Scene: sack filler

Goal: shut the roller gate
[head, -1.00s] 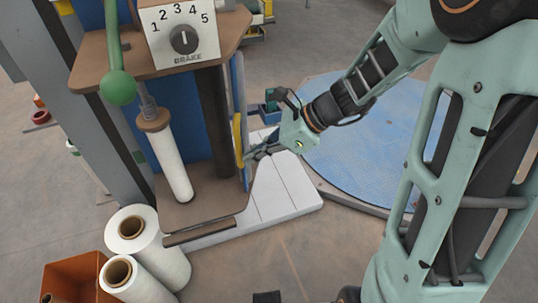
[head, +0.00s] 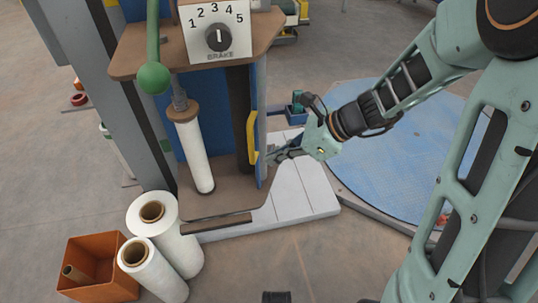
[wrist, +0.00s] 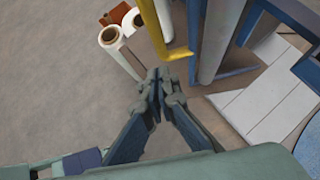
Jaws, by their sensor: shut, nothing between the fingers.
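The roller gate (head: 262,120) is a narrow blue panel at the right side of the brown film carriage (head: 220,204), seen nearly edge-on in the head view. Its yellow handle (head: 252,138) is on its left face there. In the wrist view the yellow handle (wrist: 176,50) hangs just beyond my fingertips, with a blue gate post (wrist: 195,30) to its right. My gripper (head: 270,157) is shut and empty, close beside the gate's lower part. In the wrist view my fingertips (wrist: 157,73) are together, below and left of the handle's end. I cannot tell whether they touch it.
A white film roll (head: 194,155) stands in the carriage under the brake dial (head: 219,37). Spare rolls (head: 165,235) and an orange bin (head: 97,270) stand at lower left. A blue turntable (head: 400,150) lies at right. Floor in front is clear.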

